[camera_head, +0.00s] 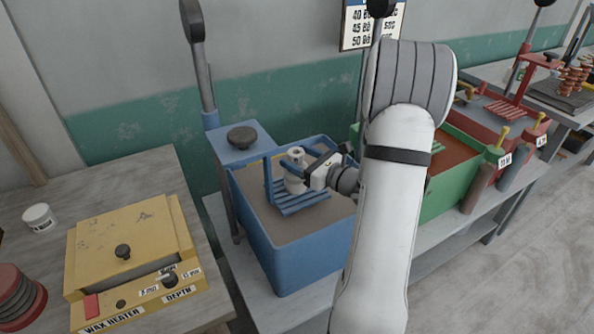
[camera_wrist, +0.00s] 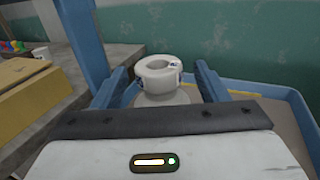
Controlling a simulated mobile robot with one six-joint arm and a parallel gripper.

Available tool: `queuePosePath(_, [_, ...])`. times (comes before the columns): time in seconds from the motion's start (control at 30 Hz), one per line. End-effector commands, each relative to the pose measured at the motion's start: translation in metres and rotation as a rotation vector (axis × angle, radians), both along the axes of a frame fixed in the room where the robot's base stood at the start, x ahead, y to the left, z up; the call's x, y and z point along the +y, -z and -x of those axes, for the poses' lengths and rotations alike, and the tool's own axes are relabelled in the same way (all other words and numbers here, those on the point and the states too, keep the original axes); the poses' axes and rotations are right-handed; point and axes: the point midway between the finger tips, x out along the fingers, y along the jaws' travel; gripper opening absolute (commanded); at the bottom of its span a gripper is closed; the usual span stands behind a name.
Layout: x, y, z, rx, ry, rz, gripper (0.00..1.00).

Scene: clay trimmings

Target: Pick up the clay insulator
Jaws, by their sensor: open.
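The clay insulator (camera_head: 294,178) is a pale, ringed piece standing upright on a blue slatted rack (camera_head: 303,202) in the blue tub (camera_head: 297,254). In the wrist view the insulator (camera_wrist: 158,72) shows its round top with a central hole and a small dark mark at the rim. My gripper (camera_head: 304,168) reaches in from the right at the insulator. The insulator's lower part is hidden behind my gripper body in the wrist view.
Blue rack posts rise beside the insulator. A yellow wax heater (camera_head: 125,245) and a white jar (camera_head: 39,218) sit on the left table. A green tub (camera_head: 452,180) stands right, behind my arm; red equipment (camera_head: 490,120) is farther right.

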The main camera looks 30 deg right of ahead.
Motion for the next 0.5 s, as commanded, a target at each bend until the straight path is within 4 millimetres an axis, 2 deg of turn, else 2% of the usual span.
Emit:
queuePosePath(0.1, [0.009, -0.002, -0.016, 0.000, -0.001, 0.000, 0.67])
queuePosePath(0.2, [0.012, -0.002, -0.024, 0.000, 0.000, 0.000, 0.67])
queuePosePath(0.47, [0.012, -0.001, -0.026, 0.000, 0.004, 0.001, 0.67])
queuePosePath(0.5, [0.012, -0.001, -0.026, 0.000, 0.004, 0.001, 0.64])
